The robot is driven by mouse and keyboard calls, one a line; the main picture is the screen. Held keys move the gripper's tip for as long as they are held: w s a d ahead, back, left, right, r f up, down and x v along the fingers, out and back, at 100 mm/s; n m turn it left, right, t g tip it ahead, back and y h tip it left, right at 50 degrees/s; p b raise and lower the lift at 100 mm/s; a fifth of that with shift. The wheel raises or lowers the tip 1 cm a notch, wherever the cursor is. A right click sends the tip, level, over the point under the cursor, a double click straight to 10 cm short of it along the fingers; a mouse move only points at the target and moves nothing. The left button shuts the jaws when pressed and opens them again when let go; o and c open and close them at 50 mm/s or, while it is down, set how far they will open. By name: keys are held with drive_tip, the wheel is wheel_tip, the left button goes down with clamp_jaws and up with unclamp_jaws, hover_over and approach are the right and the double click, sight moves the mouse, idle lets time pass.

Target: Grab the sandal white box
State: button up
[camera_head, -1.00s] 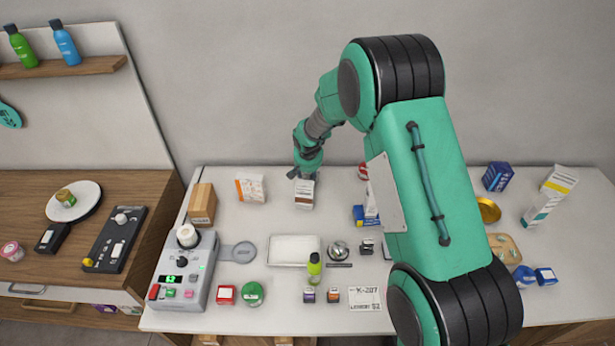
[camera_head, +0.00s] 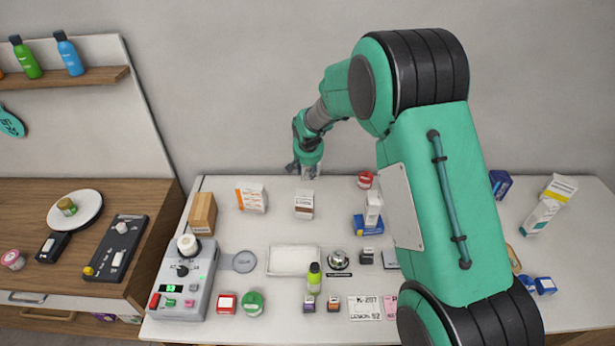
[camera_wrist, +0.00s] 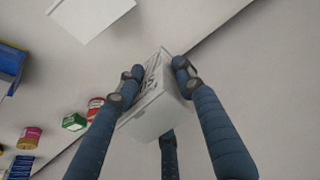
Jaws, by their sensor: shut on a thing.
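In the wrist view, my gripper (camera_wrist: 156,76) is shut on a white box (camera_wrist: 158,115) with dark printing on one side. Its fingers press the box from both sides, and another finger shows below it. In the head view, my gripper (camera_head: 305,170) is above the back of the white counter (camera_head: 225,215). A small pale patch shows at its fingers, and most of the held box is hidden there. A white-and-brown box (camera_head: 304,204) stands on the counter just below and in front of my gripper, apart from it.
An orange-and-white box (camera_head: 251,198) and a brown box (camera_head: 202,213) stand to the left. A red-lidded jar (camera_head: 365,180) and a white box (camera_head: 373,208) by a blue box (camera_head: 368,226) stand to the right. A white tray (camera_head: 293,261) lies in front.

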drive_tip(key=shift+r, duration=1.3)
